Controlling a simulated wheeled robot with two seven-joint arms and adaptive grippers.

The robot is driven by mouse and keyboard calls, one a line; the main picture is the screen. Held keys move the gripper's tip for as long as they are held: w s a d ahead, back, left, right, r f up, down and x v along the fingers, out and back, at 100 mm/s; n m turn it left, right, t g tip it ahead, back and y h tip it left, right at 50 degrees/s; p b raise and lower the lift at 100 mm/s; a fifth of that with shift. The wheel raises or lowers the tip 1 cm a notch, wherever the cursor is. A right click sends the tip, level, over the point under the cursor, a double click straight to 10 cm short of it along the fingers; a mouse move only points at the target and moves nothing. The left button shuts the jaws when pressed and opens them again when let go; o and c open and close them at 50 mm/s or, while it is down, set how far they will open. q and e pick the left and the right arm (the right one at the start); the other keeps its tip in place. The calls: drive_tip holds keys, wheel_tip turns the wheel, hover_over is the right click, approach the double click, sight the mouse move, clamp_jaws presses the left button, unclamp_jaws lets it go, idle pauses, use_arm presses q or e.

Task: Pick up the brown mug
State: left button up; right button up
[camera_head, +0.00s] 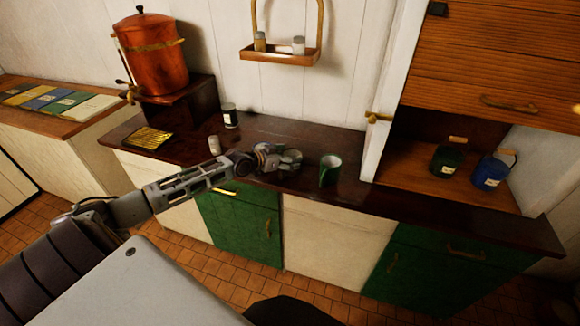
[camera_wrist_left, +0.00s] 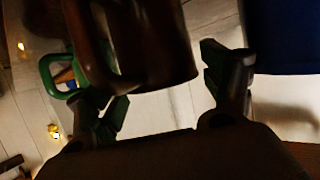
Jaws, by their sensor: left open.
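In the left wrist view a dark brown mug (camera_wrist_left: 155,45) fills the upper middle, close to the camera, with its handle on the left side. My left gripper (camera_wrist_left: 170,100) is open, with one finger to the lower left of the mug and the other to its right. I cannot tell whether either finger touches it. In the head view my left gripper (camera_head: 280,160) is over the dark counter, and I cannot make out the brown mug there. My right gripper is not in view.
A dark canister (camera_head: 230,116) and a white shaker (camera_head: 214,145) stand left. A copper urn (camera_head: 152,55) is farther left.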

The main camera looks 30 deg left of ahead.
use_arm(q)
drive_tip(key=shift+x, duration=1.1)
drive_tip(key=c, duration=0.9)
drive_tip(key=shift+r, duration=0.15)
drive_tip(key=shift+r, duration=4.9)
